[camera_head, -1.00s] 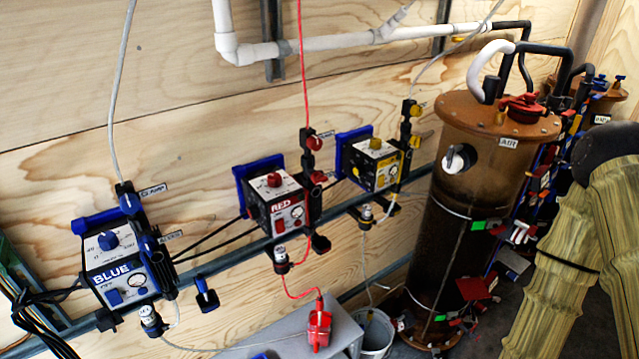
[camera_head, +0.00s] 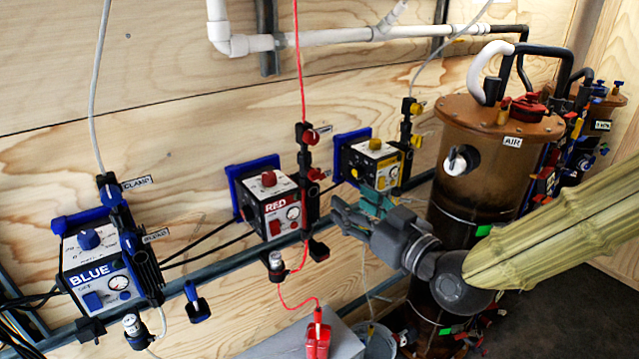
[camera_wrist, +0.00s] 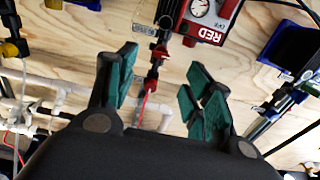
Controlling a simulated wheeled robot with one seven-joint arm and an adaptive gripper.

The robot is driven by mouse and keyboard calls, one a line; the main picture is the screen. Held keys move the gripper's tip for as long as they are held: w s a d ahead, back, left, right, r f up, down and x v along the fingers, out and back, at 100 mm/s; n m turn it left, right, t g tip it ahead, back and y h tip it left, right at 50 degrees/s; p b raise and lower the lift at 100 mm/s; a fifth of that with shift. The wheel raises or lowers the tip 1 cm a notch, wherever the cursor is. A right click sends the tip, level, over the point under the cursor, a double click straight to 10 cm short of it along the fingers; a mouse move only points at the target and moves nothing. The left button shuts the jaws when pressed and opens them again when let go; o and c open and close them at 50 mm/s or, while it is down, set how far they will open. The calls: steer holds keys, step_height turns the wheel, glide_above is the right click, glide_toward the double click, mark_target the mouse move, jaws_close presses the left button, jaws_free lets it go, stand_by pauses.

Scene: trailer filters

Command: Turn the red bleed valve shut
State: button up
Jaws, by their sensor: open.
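The red pump unit (camera_head: 272,203) is on the wall rail in the head view. Two red valve knobs sit on the black fittings at its right: an upper knob (camera_head: 311,135) and a lower knob (camera_head: 315,174). No readable label tells which is the bleed valve, though on the blue unit the lower fitting is labelled bleed. In the wrist view the red unit (camera_wrist: 208,22) is at the top, with a red knob (camera_wrist: 159,51) beside it. My gripper (camera_head: 357,205) is open and empty, right of the red unit. In the wrist view its green-padded fingers (camera_wrist: 162,80) are spread apart below the knob, not visibly touching it.
The blue unit (camera_head: 98,262) is at left and the yellow unit (camera_head: 375,162) is behind my gripper. A brown air tank (camera_head: 482,165) stands at right. White pipe (camera_head: 330,43) runs above. A grey box with a red item (camera_head: 318,338) sits below. Bare plywood surrounds the units.

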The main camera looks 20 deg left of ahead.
mark_target(320, 178)
steer(key=p+x, duration=0.1)
steer(key=x, duration=0.2)
steer(key=p+x, duration=0.1)
steer(key=x, duration=0.3)
steer(key=r+p+x, duration=0.1)
steer(key=x, duration=0.3)
steer(key=shift+s+a, duration=0.1)
steer(key=shift+a, duration=0.05)
